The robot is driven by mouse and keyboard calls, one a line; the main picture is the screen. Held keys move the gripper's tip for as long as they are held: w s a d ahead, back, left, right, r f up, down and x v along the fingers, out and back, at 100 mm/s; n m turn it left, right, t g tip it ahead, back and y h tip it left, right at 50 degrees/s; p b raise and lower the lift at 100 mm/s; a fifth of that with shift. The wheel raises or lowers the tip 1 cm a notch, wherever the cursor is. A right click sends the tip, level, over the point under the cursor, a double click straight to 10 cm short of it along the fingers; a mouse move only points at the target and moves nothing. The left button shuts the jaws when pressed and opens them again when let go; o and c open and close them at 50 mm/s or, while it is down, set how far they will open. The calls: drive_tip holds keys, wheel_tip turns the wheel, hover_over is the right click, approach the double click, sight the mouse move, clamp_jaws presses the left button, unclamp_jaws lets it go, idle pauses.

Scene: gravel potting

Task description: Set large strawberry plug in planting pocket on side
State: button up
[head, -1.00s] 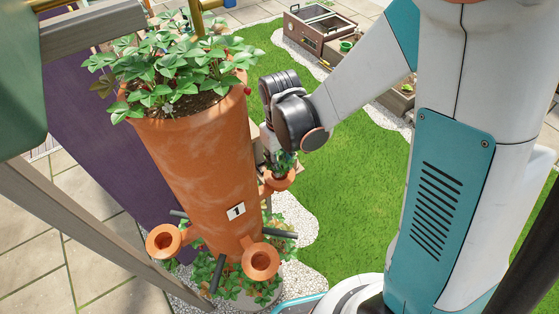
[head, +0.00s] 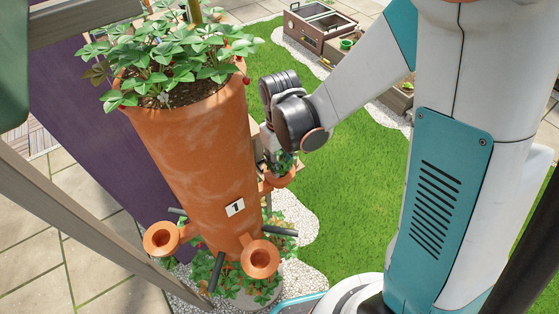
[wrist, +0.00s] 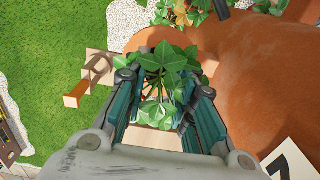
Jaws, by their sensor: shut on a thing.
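The large strawberry plug (wrist: 168,72) is a leafy green plant between my gripper's fingers in the wrist view, with a small red berry. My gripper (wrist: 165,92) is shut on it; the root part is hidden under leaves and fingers. In the head view the plug's leaves (head: 284,161) show just above a terracotta side pocket (head: 279,179) on the right of the tall planter (head: 195,150). My gripper (head: 272,158) is beside the planter wall there. In the wrist view the pocket (wrist: 180,36) lies behind the leaves. I cannot tell how deep the plug sits in it.
Two other side pockets, at left (head: 161,239) and front (head: 260,259), look empty. Dark pegs (head: 282,232) stick out of the planter low down. Foliage (head: 175,60) fills its top. A wooden frame (head: 75,225) crosses at left. Lawn (head: 350,190) lies open to the right.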

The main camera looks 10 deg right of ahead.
drive_tip(key=shift+f, duration=0.1)
drive_tip(key=o, duration=0.7)
drive_tip(key=o, duration=0.6)
drive_tip(key=shift+c, duration=0.2)
drive_tip(key=shift+r+p, duration=3.2)
drive_tip(key=shift+r, duration=1.35)
